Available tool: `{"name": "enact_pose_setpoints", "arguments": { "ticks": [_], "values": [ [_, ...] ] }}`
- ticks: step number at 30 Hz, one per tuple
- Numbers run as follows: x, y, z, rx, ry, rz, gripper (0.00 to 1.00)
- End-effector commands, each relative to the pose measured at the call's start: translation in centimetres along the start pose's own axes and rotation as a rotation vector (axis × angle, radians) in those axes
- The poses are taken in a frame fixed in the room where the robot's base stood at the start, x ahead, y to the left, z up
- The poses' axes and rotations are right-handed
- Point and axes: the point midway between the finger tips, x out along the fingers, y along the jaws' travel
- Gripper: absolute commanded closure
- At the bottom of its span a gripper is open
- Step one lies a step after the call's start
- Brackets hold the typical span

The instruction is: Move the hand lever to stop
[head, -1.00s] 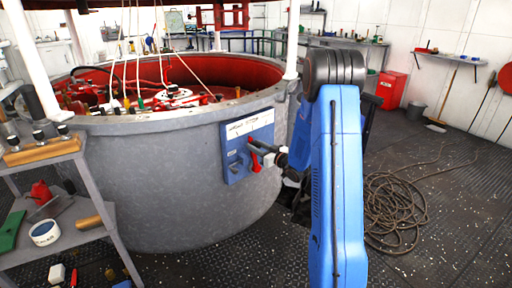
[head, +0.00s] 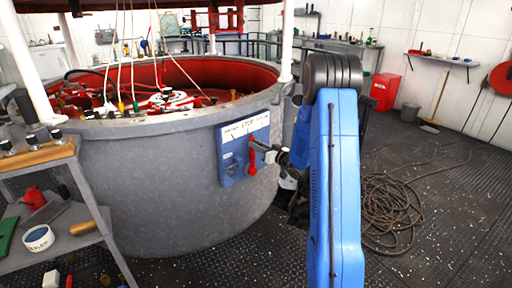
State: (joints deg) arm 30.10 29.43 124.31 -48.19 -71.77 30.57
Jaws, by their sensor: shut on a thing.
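A blue control panel (head: 238,168) is fixed to the outside of the round grey tank wall. My gripper (head: 270,155) is at the panel's right edge, shut on the hand lever. The jaws are small and partly hidden by my blue arm, so the exact grip is unclear.
The grey tank (head: 160,185) with a red interior fills the left and middle. A shelf rack (head: 40,157) with tools stands at the left. A coil of rope (head: 392,208) lies on the deck at the right. A red box (head: 384,91) stands by the back wall.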

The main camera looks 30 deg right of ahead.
Motion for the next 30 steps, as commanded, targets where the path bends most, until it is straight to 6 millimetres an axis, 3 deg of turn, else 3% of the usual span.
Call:
{"name": "enact_pose_setpoints", "arguments": {
  "ticks": [1, 2, 4, 17, 30],
  "values": [
    [0.0, 0.1, -0.1, 0.0, 0.001, 0.001, 1.0],
    [0.0, 0.1, -0.1, 0.0, 0.001, 0.001, 0.75],
    [0.0, 0.1, -0.1, 0.0, 0.001, 0.001, 0.61],
    [-0.9, 0.1, 0.0, -0.001, 0.0, 0.002, 0.61],
    [-9.0, 0.1, 0.0, 0.0, 0.001, 0.004, 0.61]
  ]
}}
